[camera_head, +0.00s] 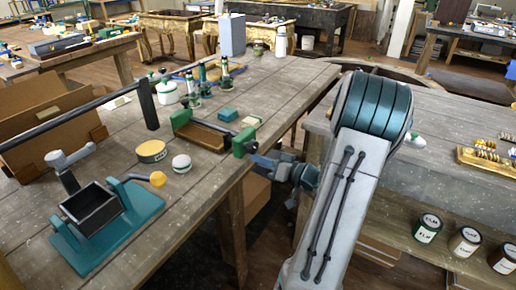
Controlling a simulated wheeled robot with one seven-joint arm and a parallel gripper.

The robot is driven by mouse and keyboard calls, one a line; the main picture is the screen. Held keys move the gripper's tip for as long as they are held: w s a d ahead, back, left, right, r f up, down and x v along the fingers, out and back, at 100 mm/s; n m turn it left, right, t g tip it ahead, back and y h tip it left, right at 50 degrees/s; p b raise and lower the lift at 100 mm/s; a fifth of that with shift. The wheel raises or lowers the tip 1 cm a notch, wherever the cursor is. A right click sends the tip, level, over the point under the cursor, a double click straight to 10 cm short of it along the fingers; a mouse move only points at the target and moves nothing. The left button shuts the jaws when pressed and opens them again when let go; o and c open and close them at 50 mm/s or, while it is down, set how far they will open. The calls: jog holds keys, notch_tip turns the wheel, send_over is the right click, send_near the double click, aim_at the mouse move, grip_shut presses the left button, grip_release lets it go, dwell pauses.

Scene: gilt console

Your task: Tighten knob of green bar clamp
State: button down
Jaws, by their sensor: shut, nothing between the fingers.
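The green bar clamp (243,144) lies near the right edge of the wooden workbench. Its two green jaws stand at either end of a brown wooden piece (205,136). A small dark part sticks out at the right jaw; I cannot make out a separate knob clearly. My gripper (262,160) is at the bench's edge, just right of and slightly nearer than the right jaw. It is shut with nothing visible in it. At this size I cannot tell whether its tips touch the clamp. My arm covers much of the space to the right.
A teal vise-like fixture (85,247) with a yellow knob stands at the front left. Another bench (448,176) stands right.

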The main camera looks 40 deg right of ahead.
jog(key=shift+s+a+r+b, duration=0.2)
jog(key=shift+a+b, duration=0.4)
jog(key=shift+b, duration=2)
jog(key=shift+s+a+r+b, duration=0.15)
jog(key=shift+a+r+b, duration=0.2)
jog(key=shift+b, duration=1.5)
jog(key=shift+a+r+b, duration=0.1)
jog(key=shift+r+b, duration=0.1)
jog(key=shift+b, duration=0.3)
jog(key=shift+s+a+f+b, duration=0.1)
jog(key=shift+f+b, duration=0.05)
jog(key=shift+b, duration=0.25)
jog(key=shift+s+a+f+b, duration=0.1)
jog(key=shift+a+f+b, duration=0.1)
jog(key=shift+b, duration=0.35)
jog(key=b+v, duration=0.2)
jog(key=v, duration=0.4)
